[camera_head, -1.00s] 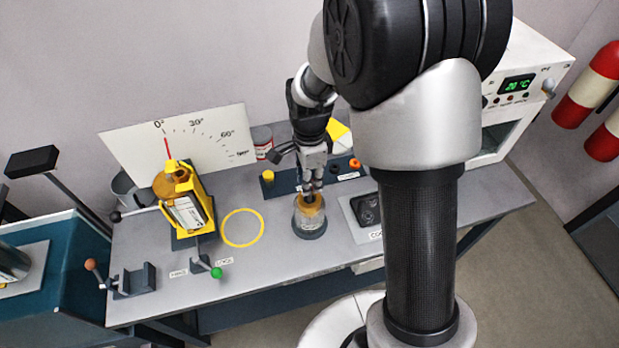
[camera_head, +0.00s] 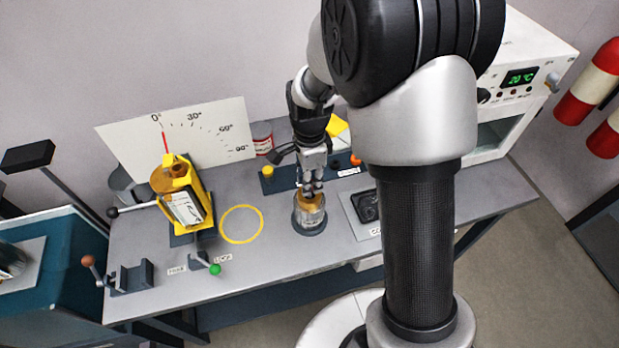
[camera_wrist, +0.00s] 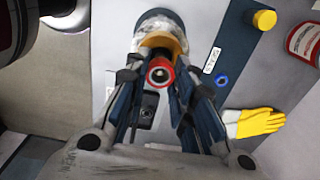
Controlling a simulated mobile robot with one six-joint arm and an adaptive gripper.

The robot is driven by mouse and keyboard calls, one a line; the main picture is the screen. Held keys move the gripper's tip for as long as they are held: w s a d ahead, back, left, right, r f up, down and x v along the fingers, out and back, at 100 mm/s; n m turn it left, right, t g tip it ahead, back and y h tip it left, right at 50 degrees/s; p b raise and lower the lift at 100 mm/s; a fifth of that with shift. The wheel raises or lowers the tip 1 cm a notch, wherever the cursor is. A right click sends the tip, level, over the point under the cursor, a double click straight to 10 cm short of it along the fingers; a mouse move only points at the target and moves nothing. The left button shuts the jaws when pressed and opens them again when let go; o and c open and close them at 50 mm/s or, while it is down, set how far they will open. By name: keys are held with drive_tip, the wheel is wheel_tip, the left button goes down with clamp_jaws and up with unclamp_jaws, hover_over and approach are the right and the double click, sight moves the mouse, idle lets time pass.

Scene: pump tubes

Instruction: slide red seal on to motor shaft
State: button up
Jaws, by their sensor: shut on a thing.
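The red seal (camera_wrist: 161,66) is a small red ring, gripped between the fingertips of my gripper (camera_wrist: 160,78) in the wrist view. A dark round centre shows within the ring; I cannot tell whether the shaft is inside it. The motor, with a silver body (camera_wrist: 158,22) and an orange-yellow top (camera_wrist: 158,40), lies right behind the seal in that view. In the head view my gripper (camera_head: 312,189) points down just over the motor (camera_head: 309,218), which stands upright on a dark round base. The seal and shaft are hidden there by the fingers.
A dark parts rail (camera_head: 315,178) with a yellow cap (camera_head: 267,171) stands behind the motor. A dark-welled tray (camera_head: 358,228) is close on the right. A yellow fixture (camera_head: 184,200) and a yellow ring marking (camera_head: 242,224) are on the left. Yellow gloves (camera_wrist: 255,122) lie nearby.

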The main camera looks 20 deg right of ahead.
drive_tip(key=shift+f, duration=0.3)
drive_tip(key=o, duration=1.1)
drive_tip(key=shift+r, duration=0.1)
wheel_tip(320, 180, up, 12)
idle(0.6)
drive_tip(key=s+r+n+t, duration=0.1)
drive_tip(key=s+r+n, duration=0.2)
drive_tip(key=s+n, duration=0.3)
drive_tip(key=s+r+n+t, duration=0.2)
drive_tip(key=s+n, duration=0.4)
drive_tip(key=s, duration=0.2)
drive_tip(key=s+r+n+t, duration=0.1)
drive_tip(key=s+r+n, duration=0.2)
drive_tip(key=s+n, duration=0.3)
drive_tip(key=shift+s+r+t, duration=0.3)
drive_tip(key=shift+s, duration=0.45)
